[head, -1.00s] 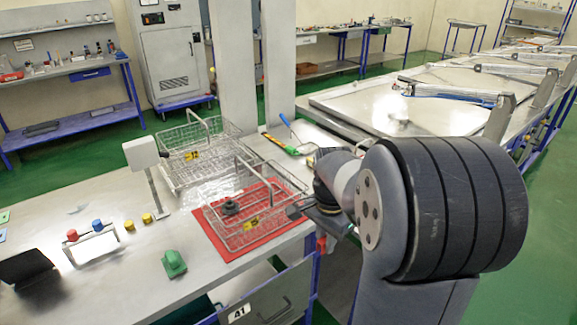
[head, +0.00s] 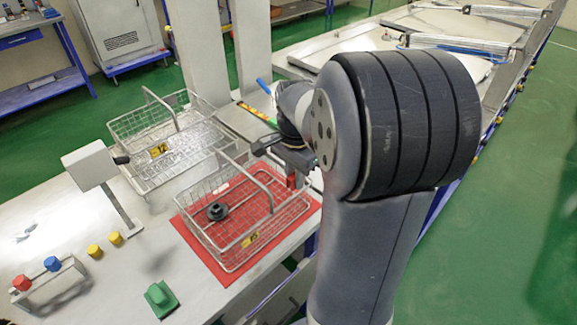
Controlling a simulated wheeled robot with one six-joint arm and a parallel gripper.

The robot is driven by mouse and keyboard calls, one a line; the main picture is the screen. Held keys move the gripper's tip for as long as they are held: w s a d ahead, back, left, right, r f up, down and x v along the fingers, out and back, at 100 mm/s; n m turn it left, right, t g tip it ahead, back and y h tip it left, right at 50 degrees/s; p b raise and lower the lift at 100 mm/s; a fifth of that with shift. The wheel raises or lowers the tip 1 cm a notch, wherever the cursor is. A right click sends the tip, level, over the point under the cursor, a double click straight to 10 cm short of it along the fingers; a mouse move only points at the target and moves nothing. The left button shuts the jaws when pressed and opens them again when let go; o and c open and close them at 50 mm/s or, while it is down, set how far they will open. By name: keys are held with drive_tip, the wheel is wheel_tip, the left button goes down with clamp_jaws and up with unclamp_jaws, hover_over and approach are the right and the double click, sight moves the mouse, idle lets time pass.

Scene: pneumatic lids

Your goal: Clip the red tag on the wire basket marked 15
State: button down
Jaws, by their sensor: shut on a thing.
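My gripper (head: 283,152) is at the right rear corner of the near wire basket (head: 232,232), partly hidden by my wrist. A small red piece, which looks like the red tag (head: 291,180), shows just below the gripper, and the gripper appears shut on it. Whether the tag touches the basket's rim I cannot tell. The near basket stands on a red mat (head: 192,239) and has a yellow plate (head: 250,239). A second wire basket (head: 140,125) stands behind it with a yellow plate (head: 157,151). Both plates' numbers are too small to read surely.
A black round part (head: 217,211) lies in the near basket. Green floor is free at right.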

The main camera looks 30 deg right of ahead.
drive_tip(key=shift+s, duration=0.1)
drive_tip(key=shift+a, duration=0.1)
drive_tip(key=shift+f+b, duration=2.1)
drive_tip(key=shift+f, duration=1.1)
drive_tip(key=shift+f, duration=0.3)
drive_tip(key=c, duration=0.9)
unclamp_jaws()
drive_tip(key=shift+r, duration=0.15)
